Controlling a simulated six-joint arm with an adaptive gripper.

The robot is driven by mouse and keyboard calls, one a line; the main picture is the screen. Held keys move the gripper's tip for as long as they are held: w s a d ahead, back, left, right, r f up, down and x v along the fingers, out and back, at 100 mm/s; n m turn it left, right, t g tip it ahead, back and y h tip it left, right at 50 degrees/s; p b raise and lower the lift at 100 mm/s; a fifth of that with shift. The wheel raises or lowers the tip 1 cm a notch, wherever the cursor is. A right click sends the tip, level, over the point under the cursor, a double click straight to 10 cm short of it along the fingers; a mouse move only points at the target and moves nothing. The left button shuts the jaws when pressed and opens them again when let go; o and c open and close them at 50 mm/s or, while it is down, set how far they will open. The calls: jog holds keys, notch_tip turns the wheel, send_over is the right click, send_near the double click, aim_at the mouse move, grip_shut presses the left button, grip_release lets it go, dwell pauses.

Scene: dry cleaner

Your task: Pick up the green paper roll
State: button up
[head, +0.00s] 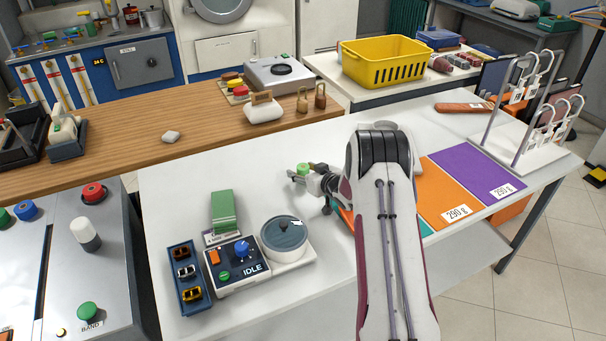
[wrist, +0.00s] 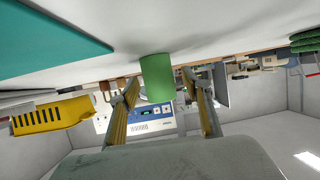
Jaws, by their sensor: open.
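The green paper roll (head: 303,169) is a short green cylinder on the white table, just left of my arm in the head view. In the wrist view the green roll (wrist: 157,78) stands against the white tabletop, which appears at the top of that picture. My gripper (head: 300,178) is low over the table at the roll. Its two fingers are apart, one on each side of the roll in the wrist view. I cannot tell whether either finger touches it. My arm link hides part of the table behind.
A control box marked IDLE (head: 240,266) with a round dish (head: 285,238) and a green ramp-like piece (head: 223,211) stands left of my gripper. Orange (head: 446,192) and purple (head: 478,172) mats and a white rack (head: 516,148) lie right. A yellow basket (head: 386,61) is behind.

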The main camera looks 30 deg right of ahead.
aim_at(303, 166)
jog(key=c, duration=1.2)
jog(key=shift+r, duration=0.15)
jog(key=shift+r, duration=4.9)
